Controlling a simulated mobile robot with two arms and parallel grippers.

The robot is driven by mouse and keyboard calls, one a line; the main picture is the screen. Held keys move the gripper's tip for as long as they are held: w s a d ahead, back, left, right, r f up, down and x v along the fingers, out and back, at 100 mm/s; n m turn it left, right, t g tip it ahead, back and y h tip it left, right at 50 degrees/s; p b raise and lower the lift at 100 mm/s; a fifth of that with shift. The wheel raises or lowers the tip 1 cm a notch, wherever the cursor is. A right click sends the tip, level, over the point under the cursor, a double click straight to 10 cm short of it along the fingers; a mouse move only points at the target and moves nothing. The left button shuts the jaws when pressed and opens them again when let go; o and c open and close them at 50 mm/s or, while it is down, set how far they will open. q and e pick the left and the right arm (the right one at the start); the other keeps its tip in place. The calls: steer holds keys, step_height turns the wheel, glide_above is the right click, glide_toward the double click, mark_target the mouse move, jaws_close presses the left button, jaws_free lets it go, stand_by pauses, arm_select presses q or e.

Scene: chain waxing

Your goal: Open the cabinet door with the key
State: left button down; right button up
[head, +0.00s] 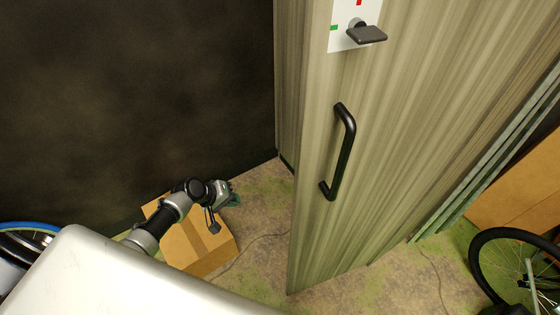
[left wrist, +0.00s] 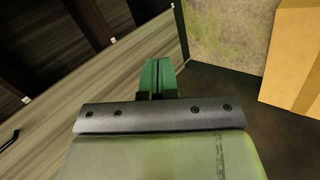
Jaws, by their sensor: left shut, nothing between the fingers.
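The tall wood-grain cabinet door (head: 400,170) fills the right-centre of the head view, with a black bar handle (head: 345,150). Above the handle, a dark key (head: 367,34) sits in the lock on a white plate (head: 340,40) with red and green marks. I cannot tell from here whether the door is ajar. My left gripper (head: 234,200) is low and left of the cabinet, well apart from key and handle. Its green fingers (left wrist: 158,78) are shut and empty in the left wrist view. My right gripper is not in view.
A cardboard box (head: 208,252) stands on the floor by my left arm. A bicycle wheel (head: 500,265) and green-grey panels (head: 480,165) are at the right. A blue-rimmed wheel (head: 25,228) is at far left. A thin cable (head: 250,242) crosses the floor. A dark wall stands behind.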

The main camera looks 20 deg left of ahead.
arm_select(q)
steer(key=w+d+r+m+h+b, duration=0.1)
steer(key=w+d+r+h+b, duration=0.2)
steer(key=r, duration=0.8)
steer(key=w+d+r+m+h+b, duration=0.1)
steer(key=w+r+h+b, duration=0.3)
steer(key=r, duration=0.7)
steer(key=s+d+r+m+g+h+b, duration=0.2)
steer(key=s+r+m+g+h, duration=0.4)
steer(key=s+r, duration=0.6)
steer(key=s+d+r+g+y+p, duration=0.1)
steer(key=s+d+r+p, duration=0.1)
steer(key=d, duration=1)
steer(key=shift+s+d+r+m+g, duration=0.25)
steer(key=shift+m+g, duration=0.15)
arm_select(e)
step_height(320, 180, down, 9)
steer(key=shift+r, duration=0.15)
arm_select(q)
steer(key=shift+d, duration=0.1)
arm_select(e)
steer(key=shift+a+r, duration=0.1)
